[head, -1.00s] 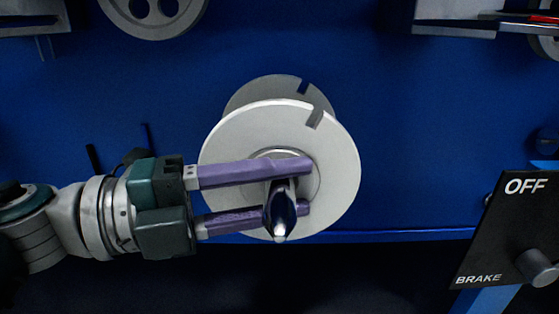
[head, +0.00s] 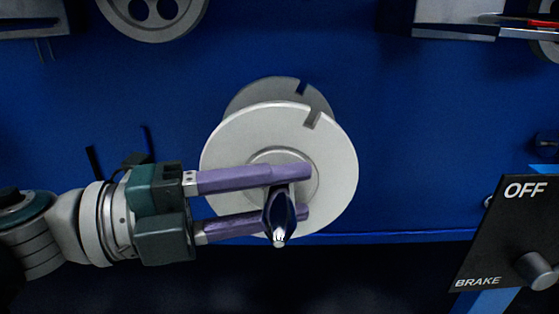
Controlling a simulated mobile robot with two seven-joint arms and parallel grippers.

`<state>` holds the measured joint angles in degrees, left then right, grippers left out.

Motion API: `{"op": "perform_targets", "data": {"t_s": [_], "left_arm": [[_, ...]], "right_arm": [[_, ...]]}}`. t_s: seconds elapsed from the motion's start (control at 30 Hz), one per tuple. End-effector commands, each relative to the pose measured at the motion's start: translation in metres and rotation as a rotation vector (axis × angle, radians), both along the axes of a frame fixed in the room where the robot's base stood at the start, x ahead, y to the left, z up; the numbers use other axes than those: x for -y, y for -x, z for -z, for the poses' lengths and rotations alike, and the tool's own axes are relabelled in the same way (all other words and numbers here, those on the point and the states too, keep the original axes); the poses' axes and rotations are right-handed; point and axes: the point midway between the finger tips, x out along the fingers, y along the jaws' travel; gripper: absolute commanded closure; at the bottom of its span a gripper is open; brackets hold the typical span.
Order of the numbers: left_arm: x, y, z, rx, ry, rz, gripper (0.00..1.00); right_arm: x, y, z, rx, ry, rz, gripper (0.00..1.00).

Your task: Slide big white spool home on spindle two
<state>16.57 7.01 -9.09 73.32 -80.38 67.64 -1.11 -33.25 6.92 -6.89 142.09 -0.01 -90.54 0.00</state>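The big white spool (head: 235,150) is in the middle of the head view, around a dark, shiny spindle (head: 279,222). Its near flange faces me, with a slot at the upper right; the far flange (head: 262,92) shows behind it. The spindle's tip sticks out toward me, in front of the flange. My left gripper (head: 305,192) comes from the left, its purple fingers apart, one above and one below the spindle. They lie across the near flange's face; I cannot tell if they touch it. The spindle's base is hidden. My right gripper is out of view.
A blue panel (head: 430,150) stands behind the spool. A grey wheel (head: 150,15) is at the top left, and a metal bracket (head: 455,20) at the top right. A black brake box (head: 510,230) marked OFF, with a knob, stands at the lower right.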

Motion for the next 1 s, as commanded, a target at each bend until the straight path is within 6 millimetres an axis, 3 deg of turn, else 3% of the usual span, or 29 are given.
{"op": "perform_targets", "data": {"t_s": [0.1,0.5,1.0], "left_arm": [[0.000,0.015,-0.005,-0.004,0.000,0.002,0.56],[0.001,0.058,-0.004,-0.001,0.001,0.005,0.56],[0.001,0.064,-0.001,0.001,0.001,0.005,0.56]], "right_arm": [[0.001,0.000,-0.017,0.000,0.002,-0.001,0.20],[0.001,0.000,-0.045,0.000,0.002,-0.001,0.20],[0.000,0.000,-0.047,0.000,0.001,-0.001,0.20]]}}
